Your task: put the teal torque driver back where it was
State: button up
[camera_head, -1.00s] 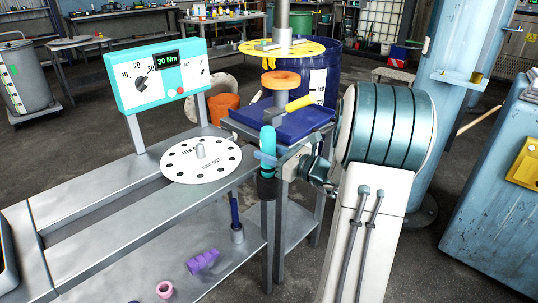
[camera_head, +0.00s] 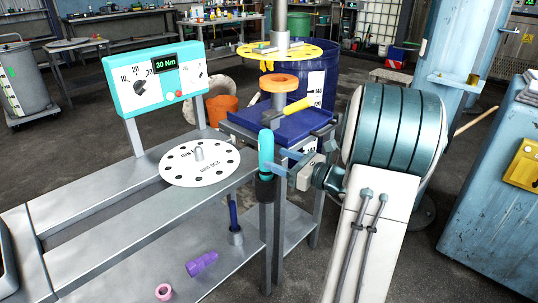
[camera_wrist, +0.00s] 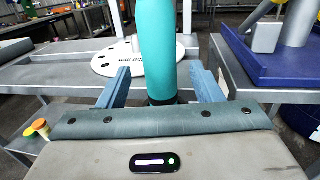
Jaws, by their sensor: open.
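The teal torque driver (camera_head: 266,147) stands upright at the right end of the grey bench, its dark lower part (camera_head: 265,188) below the bench-top level. What holds its lower end cannot be made out. In the wrist view the driver (camera_wrist: 154,50) rises upright ahead of my palm, with its dark base partly hidden by my gripper body. My gripper (camera_head: 278,167) is beside the driver, on its right in the head view. Its blue fingers (camera_wrist: 160,78) are open on either side of the driver, with visible gaps.
A white disc with holes (camera_head: 200,163) lies on the bench in front of the teal torque display (camera_head: 158,78). A purple part (camera_head: 202,264) lies on the lower shelf.

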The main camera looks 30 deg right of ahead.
jog(key=v, duration=0.7)
jog(key=s+a+f+n+g+y, duration=0.1)
jog(key=s+a+n+g, duration=0.1)
jog(key=a+n+g, duration=0.5)
jog(key=s+a+f+n+g+y, duration=0.1)
jog(key=s+a+f+n+g, duration=0.2)
jog(key=a, duration=0.7)
jog(key=s+a+n+g+h, duration=0.2)
jog(key=s+n+h, duration=0.3)
jog(key=n, duration=0.5)
jog(key=s+a+f+n+g+h, duration=0.1)
jog(key=s+n+h, duration=0.4)
jog(key=n, duration=0.5)
jog(key=shift+a+g+h+p, duration=0.3)
jog(key=shift+a+g+h, duration=0.1)
jog(key=shift+a+g, duration=0.25)
notch_tip(320, 180, up, 20)
jog(key=t+p, duration=0.1)
jog(key=p, duration=1.7)
jog(key=shift+a, duration=0.2)
